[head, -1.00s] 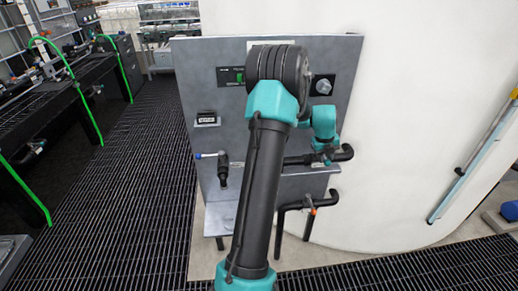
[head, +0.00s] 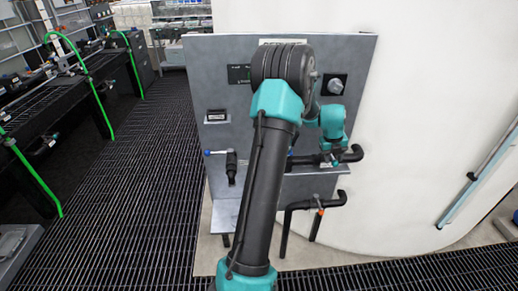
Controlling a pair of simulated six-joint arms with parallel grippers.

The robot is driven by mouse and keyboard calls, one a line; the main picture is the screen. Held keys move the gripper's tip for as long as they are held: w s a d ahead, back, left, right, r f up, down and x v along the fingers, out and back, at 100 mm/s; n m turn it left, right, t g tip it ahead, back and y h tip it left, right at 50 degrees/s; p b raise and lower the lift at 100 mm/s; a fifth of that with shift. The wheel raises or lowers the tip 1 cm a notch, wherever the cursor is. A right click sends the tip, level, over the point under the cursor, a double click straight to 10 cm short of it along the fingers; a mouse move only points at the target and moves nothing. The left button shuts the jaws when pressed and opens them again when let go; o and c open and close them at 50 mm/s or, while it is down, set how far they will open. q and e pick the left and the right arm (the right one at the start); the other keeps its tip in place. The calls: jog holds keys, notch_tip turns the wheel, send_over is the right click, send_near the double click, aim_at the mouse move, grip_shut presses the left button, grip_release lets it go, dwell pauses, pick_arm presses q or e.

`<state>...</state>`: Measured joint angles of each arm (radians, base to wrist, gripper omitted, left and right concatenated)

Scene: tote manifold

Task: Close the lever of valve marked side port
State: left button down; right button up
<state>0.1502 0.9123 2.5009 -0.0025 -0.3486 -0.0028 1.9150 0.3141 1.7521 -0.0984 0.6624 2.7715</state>
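A grey panel (head: 205,80) carries black valves and pipes. On its left, a black valve (head: 231,167) has a lever with a blue tip (head: 207,153) pointing left. A black pipe with a rounded end (head: 352,154) comes out at the right. Below it, a lower black pipe (head: 300,206) has a small orange part (head: 320,206). I cannot read which valve is marked side port. My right gripper (head: 332,161) is at the upper right pipe, pointing down; its fingers are too small and hidden to tell whether they touch anything. My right arm covers the panel's middle. My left gripper is not in view.
The panel also holds a small display (head: 216,116) and a round knob (head: 336,86). A large white tank (head: 440,100) stands behind and right. Dark benches with green hoses (head: 90,100) stand left. The dark grated floor (head: 150,200) is clear between.

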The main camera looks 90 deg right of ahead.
notch_tip(320, 180, up, 12)
jog(key=w, duration=0.2)
jog(key=shift+w, duration=0.15)
jog(key=shift+a+f, duration=0.15)
dwell(0.5)
